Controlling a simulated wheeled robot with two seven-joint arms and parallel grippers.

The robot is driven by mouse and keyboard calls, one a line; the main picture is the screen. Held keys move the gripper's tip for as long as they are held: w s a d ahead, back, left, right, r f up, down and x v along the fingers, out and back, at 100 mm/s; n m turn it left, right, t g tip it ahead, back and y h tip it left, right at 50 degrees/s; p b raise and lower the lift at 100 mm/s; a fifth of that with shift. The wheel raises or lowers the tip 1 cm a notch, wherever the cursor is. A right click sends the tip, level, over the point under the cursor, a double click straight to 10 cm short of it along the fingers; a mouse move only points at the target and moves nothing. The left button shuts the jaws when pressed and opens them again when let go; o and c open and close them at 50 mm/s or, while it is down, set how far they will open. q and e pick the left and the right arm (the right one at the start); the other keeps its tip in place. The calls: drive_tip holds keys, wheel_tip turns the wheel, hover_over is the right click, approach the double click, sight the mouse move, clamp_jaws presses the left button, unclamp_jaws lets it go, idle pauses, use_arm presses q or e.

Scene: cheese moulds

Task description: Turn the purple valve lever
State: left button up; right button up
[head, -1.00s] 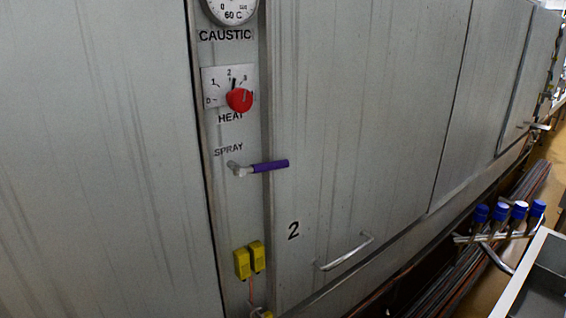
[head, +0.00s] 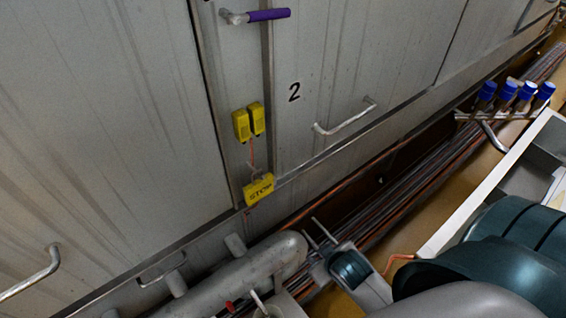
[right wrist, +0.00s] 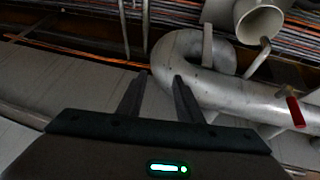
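The purple valve lever (head: 268,14) is at the top of the head view, on the narrow grey panel strip. Its purple grip lies about level and points right from a metal pivot. My right gripper (head: 318,232) is far below it, low in front of the cabinet near a thick grey pipe, and does not touch the lever. In the right wrist view the two fingers of this gripper (right wrist: 158,88) stand apart with nothing between them. The lever is not in the right wrist view. My left gripper is not in view.
Below the lever are yellow boxes (head: 249,122) and a yellow STOP tag (head: 259,189). A door handle (head: 345,117) sticks out at right. A bent grey pipe (head: 245,276) and cables run low. Blue-capped items (head: 516,94) and a grey bin (head: 490,190) are at right.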

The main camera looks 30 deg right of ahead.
drive_tip(key=w+d+r+n+t+h, duration=0.1)
drive_tip(key=w+d+r+t, duration=0.35)
drive_tip(key=r, duration=0.65)
drive_tip(key=w+d+r+n+t+h, duration=0.1)
drive_tip(key=w+d+r+t, duration=0.4)
drive_tip(key=r, duration=0.5)
drive_tip(key=w+d+r+t+h, duration=0.1)
drive_tip(key=w+d+r+t, duration=0.2)
drive_tip(key=w+d+r, duration=0.6)
drive_tip(key=s+a+r+n+g+y, duration=0.1)
drive_tip(key=s+r+n+g+y, duration=0.1)
drive_tip(key=r+n+y, duration=0.5)
drive_tip(key=s+a+r+n+g+y, duration=0.2)
drive_tip(key=s+r+n+y, duration=0.1)
drive_tip(key=r+n+y, duration=0.4)
drive_tip(key=s+a+r+n+g+y, duration=0.2)
drive_tip(key=r+n+y, duration=0.4)
drive_tip(key=r+n, duration=0.5)
drive_tip(key=shift+s+a+r+n+y, duration=0.15)
drive_tip(key=shift+s+r+n+y, duration=0.15)
drive_tip(key=shift+s+n+y, duration=0.15)
